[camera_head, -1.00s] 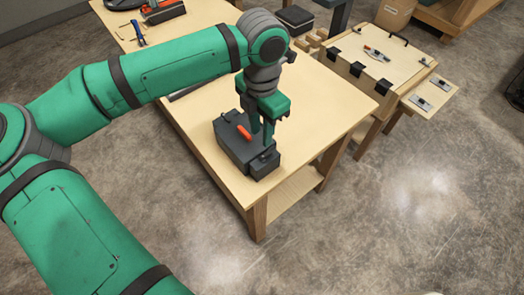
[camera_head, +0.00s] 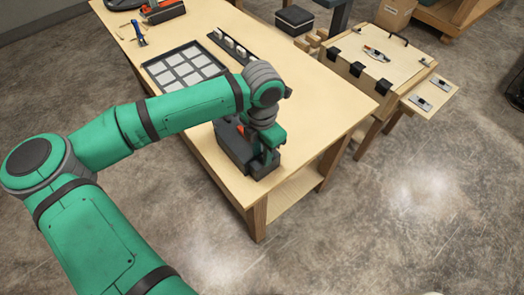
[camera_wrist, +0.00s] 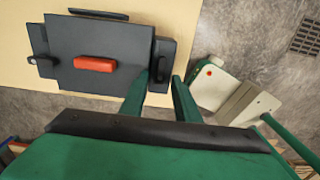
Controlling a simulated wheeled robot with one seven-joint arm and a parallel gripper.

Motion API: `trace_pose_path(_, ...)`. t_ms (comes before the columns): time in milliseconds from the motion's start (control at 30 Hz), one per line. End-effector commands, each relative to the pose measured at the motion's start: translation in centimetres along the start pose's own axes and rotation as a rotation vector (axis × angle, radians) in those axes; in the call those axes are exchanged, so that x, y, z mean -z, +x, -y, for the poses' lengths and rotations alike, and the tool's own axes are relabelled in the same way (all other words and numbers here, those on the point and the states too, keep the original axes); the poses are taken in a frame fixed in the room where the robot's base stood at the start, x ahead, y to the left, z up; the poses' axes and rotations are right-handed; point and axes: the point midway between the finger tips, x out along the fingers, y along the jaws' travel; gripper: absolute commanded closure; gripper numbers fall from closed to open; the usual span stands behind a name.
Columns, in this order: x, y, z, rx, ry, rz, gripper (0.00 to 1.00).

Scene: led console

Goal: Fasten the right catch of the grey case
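The grey case (camera_head: 232,152) sits on the near corner of the wooden table, partly hidden by my arm in the head view. In the wrist view the case (camera_wrist: 85,50) shows a red handle (camera_wrist: 95,64) on its face. A dark left catch (camera_wrist: 40,60) is on its left edge. The right catch (camera_wrist: 158,62) is on the dark block at its right edge. My gripper (camera_wrist: 161,76) is open, its fingers either side of that block, just below the catch in the picture. Contact is unclear. In the head view my gripper (camera_head: 270,157) is low over the case's right end.
The table (camera_head: 330,105) is clear to the right of the case. A tray of pale squares (camera_head: 183,66) and a dark rack (camera_head: 232,45) lie behind my arm. A wooden box with black latches (camera_head: 375,65) stands apart at the right.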

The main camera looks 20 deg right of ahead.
Motion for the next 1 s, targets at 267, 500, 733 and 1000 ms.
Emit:
trace_pose_path(267,0.00,-0.03,0.00,0.000,0.000,0.000,1.00)
trace_pose_path(500,0.00,-0.05,0.01,0.000,-0.020,0.000,1.00)
trace_pose_path(733,-0.01,-0.08,0.03,-0.001,-0.124,0.000,1.00)
trace_pose_path(1000,-0.03,-0.10,0.11,-0.002,-0.354,0.000,1.00)
